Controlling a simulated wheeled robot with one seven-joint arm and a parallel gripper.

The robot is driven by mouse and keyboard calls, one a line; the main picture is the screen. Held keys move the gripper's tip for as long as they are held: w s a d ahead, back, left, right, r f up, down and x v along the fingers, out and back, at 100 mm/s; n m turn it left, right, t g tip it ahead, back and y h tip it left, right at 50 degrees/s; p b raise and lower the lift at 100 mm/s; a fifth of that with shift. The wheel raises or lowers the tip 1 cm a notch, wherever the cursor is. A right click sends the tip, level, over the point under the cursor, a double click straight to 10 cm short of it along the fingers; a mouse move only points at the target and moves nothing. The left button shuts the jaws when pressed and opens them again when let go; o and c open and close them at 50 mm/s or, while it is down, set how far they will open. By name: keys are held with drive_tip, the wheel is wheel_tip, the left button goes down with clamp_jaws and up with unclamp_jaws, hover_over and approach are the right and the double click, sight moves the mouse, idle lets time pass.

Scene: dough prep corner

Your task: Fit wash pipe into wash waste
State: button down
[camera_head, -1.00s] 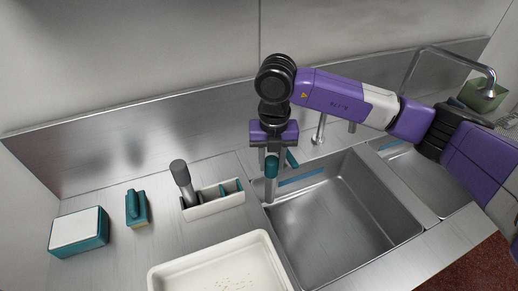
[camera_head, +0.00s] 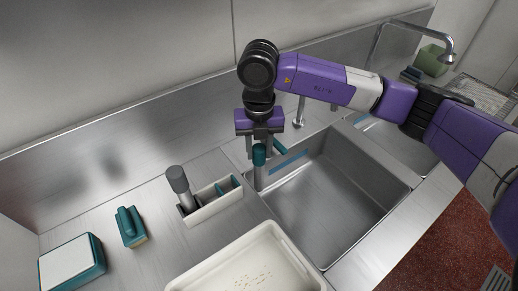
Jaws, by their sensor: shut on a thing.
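My gripper (camera_head: 260,140) points down over the left back edge of the near sink basin. It is shut on the wash pipe (camera_head: 259,157), an upright piece with a teal top and a grey lower part. More teal shows just right of the fingers, and I cannot tell if it belongs to the pipe. The pipe's lower end is near the basin's left wall; I cannot tell whether it touches anything. The near sink basin (camera_head: 335,205) is empty in the part I see. The wash waste cannot be made out.
A white caddy (camera_head: 217,205) holding a grey-handled tool (camera_head: 179,182) stands left of the basin. A white tray (camera_head: 185,283) lies in front. A teal brush (camera_head: 130,227) and a teal-and-white block (camera_head: 72,262) lie further left. A tap (camera_head: 300,112) stands behind the basin.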

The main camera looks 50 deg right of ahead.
sight(258, 169)
drive_tip(key=shift+f, duration=0.1)
wheel_tip(258, 169, down, 8)
drive_tip(key=b, duration=0.7)
drive_tip(key=shift+f+b, duration=1.65)
drive_tip(key=shift+b, duration=0.45)
idle(0.7)
drive_tip(key=c, duration=0.9)
unclamp_jaws()
drive_tip(key=shift+a+r, duration=0.1)
drive_tip(key=shift+a+r+p, duration=0.15)
drive_tip(key=shift+r+p, duration=0.95)
drive_tip(key=shift+r, duration=0.7)
drive_tip(key=shift+d+r+p, duration=0.2)
drive_tip(key=shift+r+p, duration=0.85)
drive_tip(key=shift+r, duration=1.05)
